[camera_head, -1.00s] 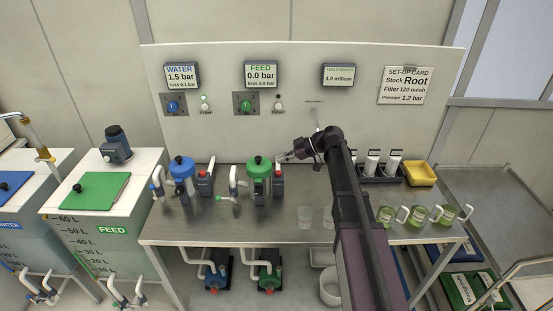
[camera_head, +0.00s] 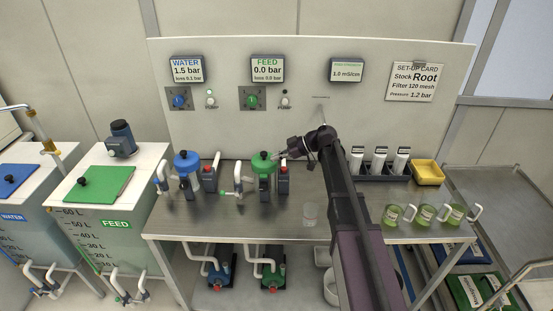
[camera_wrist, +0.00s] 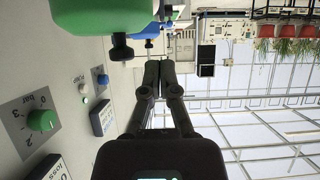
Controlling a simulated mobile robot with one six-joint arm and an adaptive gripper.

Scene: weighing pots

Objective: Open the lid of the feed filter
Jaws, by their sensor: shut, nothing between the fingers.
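The feed filter is a dark housing with a green lid (camera_head: 263,162), standing on the bench below the FEED display. The green lid also shows large at the top left of the wrist view (camera_wrist: 100,14), with a dark knob (camera_wrist: 121,48) at its edge. My gripper (camera_head: 281,156) is just right of the lid, at about lid height. In the wrist view my gripper (camera_wrist: 160,66) has its fingers together and empty, beside the knob and apart from it. The lid looks closed. In the head view my fingertips are small, and the exact gap to the lid is hard to tell.
The blue-lidded water filter (camera_head: 187,162) stands to the left. A red-topped dark unit (camera_head: 283,180) stands close right of the feed filter, under my gripper. Green-filled jugs (camera_head: 424,214) and a yellow bin (camera_head: 428,172) are at the right.

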